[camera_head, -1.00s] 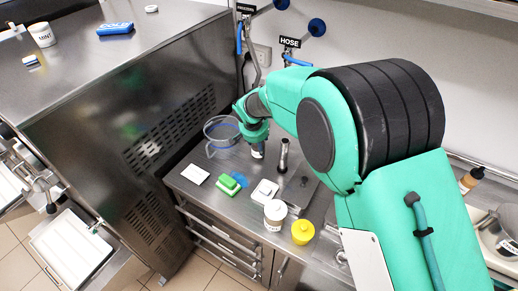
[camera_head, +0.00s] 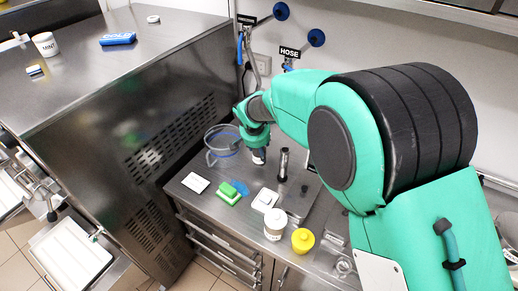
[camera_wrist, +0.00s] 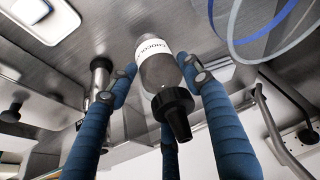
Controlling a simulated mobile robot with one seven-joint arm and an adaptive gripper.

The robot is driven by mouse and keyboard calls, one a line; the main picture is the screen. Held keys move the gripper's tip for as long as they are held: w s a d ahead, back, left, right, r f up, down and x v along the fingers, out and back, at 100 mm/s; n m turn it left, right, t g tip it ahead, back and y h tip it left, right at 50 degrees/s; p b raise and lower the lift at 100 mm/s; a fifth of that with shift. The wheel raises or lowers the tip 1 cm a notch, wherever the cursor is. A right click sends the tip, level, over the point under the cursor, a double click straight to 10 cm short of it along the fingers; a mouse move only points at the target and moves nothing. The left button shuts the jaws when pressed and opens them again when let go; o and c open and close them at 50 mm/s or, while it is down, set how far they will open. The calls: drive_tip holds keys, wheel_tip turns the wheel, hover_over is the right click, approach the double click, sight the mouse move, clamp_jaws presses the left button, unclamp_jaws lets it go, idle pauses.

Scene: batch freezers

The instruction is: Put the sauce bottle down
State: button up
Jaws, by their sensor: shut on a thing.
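The sauce bottle (camera_wrist: 158,72) has a dark body, a white label reading "CHOCO…" and a black nozzle cap. My gripper (camera_wrist: 160,84) has blue fingers, closed around the bottle on both sides in the wrist view. In the head view my gripper (camera_head: 258,143) is over the back of the steel counter (camera_head: 212,172), and only the bottle's lower part (camera_head: 259,156) shows below it. The bottle looks about upright. I cannot tell whether its base touches the counter.
A clear jug (camera_head: 222,142) stands close left of the bottle, and a metal cylinder (camera_head: 283,163) close right.

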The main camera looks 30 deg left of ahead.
drive_tip(key=s+d+r, duration=0.1)
drive_tip(key=s+d, duration=0.8)
drive_tip(key=s, duration=0.1)
drive_tip(key=shift+s+d+r+p, duration=0.15)
drive_tip(key=shift+d+r+p, duration=0.1)
drive_tip(key=shift+d+p, duration=0.15)
idle(0.9)
